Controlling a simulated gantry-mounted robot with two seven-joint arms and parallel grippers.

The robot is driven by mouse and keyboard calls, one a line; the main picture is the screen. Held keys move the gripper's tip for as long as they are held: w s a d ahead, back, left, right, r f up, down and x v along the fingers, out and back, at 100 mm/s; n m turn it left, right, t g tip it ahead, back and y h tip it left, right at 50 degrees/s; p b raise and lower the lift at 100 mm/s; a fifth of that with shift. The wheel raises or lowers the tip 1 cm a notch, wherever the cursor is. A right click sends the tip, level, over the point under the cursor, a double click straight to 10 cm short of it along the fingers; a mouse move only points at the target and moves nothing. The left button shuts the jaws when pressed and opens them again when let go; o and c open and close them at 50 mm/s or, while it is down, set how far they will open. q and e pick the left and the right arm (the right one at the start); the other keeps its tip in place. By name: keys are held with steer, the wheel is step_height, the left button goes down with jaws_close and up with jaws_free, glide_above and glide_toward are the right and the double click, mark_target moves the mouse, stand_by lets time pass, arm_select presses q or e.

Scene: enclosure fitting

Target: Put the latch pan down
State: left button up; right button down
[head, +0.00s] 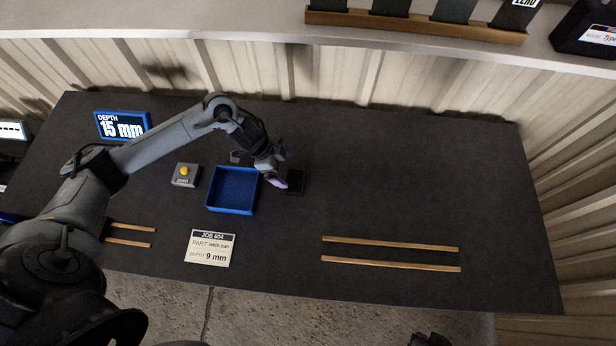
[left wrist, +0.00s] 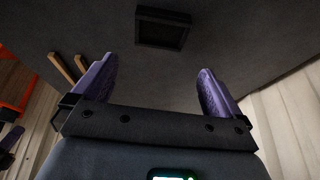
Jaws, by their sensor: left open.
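The latch pan appears to be the small dark square pan (head: 296,183) lying on the dark table, just right of the blue tray. It also shows in the left wrist view (left wrist: 163,28), beyond the fingertips and apart from them. My left gripper (head: 281,181) is at the pan's left side in the head view. In the left wrist view its two purple fingers (left wrist: 156,78) are wide apart with nothing between them. A small dark part at the bottom edge of the head view seems to be my right gripper (head: 428,340); its fingers cannot be made out.
An empty blue tray (head: 230,188) is left of the left gripper. A grey button box (head: 185,175), a depth display (head: 122,125) reading 15 mm and a job card (head: 210,248) reading 9 mm are nearby. Wooden strips (head: 390,254) lie front right. The table's right half is otherwise clear.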

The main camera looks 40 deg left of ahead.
arm_select(q)
steer(key=a, duration=0.1)
glide_above(296, 183)
steer(key=a, duration=0.2)
steer(key=f, duration=0.2)
steer(key=s+f, duration=0.1)
steer(key=f, duration=0.1)
steer(key=shift+a+f, duration=0.1)
steer(key=shift+f, duration=0.2)
steer(key=shift+g, duration=0.3)
steer(key=shift+x, duration=2.6)
steer(key=shift+s+a+f, duration=0.1)
steer(key=shift+s+a, duration=0.05)
steer(key=shift+a, duration=0.05)
steer(key=c, duration=1.1)
steer(key=shift+o, duration=0.2)
